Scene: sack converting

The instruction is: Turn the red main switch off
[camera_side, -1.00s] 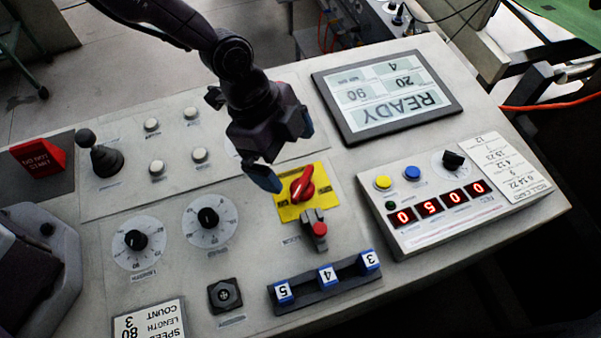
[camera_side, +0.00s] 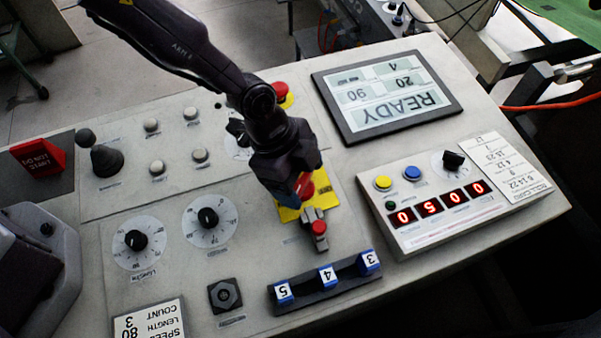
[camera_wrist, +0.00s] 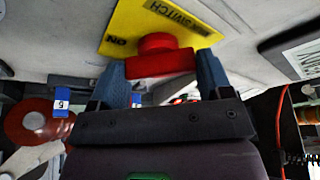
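The red main switch (camera_side: 306,187) sits on a yellow plate (camera_side: 287,213) on the console. In the side view my gripper (camera_side: 299,192) is low over the switch and hides part of it. In the wrist view the red switch handle (camera_wrist: 160,64) lies between my two blue fingertips (camera_wrist: 162,78), one on each side. The fingers appear very close to its ends; I cannot tell whether they press on it. The yellow plate (camera_wrist: 130,22) shows the words "SWITCH" and "ON" there.
A small grey toggle with a red tip (camera_side: 318,227) stands just in front of the switch. A rack with numbered blue blocks (camera_side: 325,284) lies nearer the front. A display reading READY (camera_side: 387,95) and a counter box (camera_side: 440,208) are to the right. Dials (camera_side: 209,220) are to the left.

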